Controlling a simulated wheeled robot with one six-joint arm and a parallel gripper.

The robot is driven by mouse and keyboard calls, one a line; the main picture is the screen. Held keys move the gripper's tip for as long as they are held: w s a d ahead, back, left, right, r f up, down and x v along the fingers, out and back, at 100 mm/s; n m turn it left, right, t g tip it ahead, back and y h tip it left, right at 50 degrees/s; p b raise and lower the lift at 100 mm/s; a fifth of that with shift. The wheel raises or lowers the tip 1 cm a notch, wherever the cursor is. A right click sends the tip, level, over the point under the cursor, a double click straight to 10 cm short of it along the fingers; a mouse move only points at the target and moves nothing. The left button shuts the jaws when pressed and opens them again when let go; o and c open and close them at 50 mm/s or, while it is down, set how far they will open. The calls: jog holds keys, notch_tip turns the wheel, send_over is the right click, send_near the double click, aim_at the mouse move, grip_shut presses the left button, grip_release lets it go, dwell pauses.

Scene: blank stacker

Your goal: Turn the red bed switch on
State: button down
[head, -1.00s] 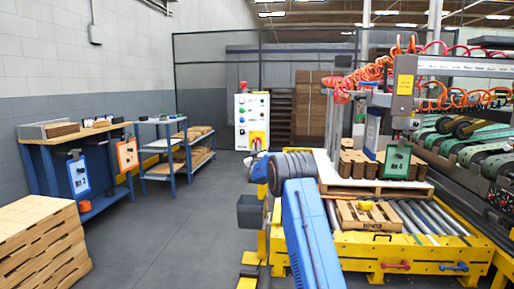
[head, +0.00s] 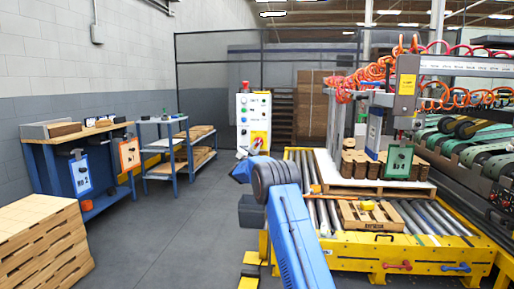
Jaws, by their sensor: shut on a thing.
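The red switch (head: 397,266) is a small red handle on the front face of the yellow roller bed (head: 350,252). It lies roughly level, and its exact setting is too small to tell. A similar blue switch (head: 457,267) sits to its right. My blue arm reaches up from the bottom centre, left of the red switch, and its dark joint is near the bed's left side. My gripper's fingers do not show; they are hidden beyond the arm or out of frame.
A wooden pallet with a yellow item (head: 367,205) lies on the rollers. A white control cabinet (head: 253,120) stands at the back. A wood stack (head: 40,240) and a blue workbench (head: 75,150) are on the left. The grey floor between is free.

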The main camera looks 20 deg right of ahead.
jog(key=shift+m+g+h, duration=0.3)
jog(key=shift+m+g, duration=0.5)
jog(key=shift+m, duration=1)
jog(key=shift+r+m, duration=0.1)
jog(key=shift+m, duration=0.2)
jog(key=c, duration=1.8)
grip_release()
jog(key=shift+o, duration=0.2)
jog(key=shift+a, duration=0.1)
jog(key=v, duration=1.7)
jog(key=shift+a, duration=0.2)
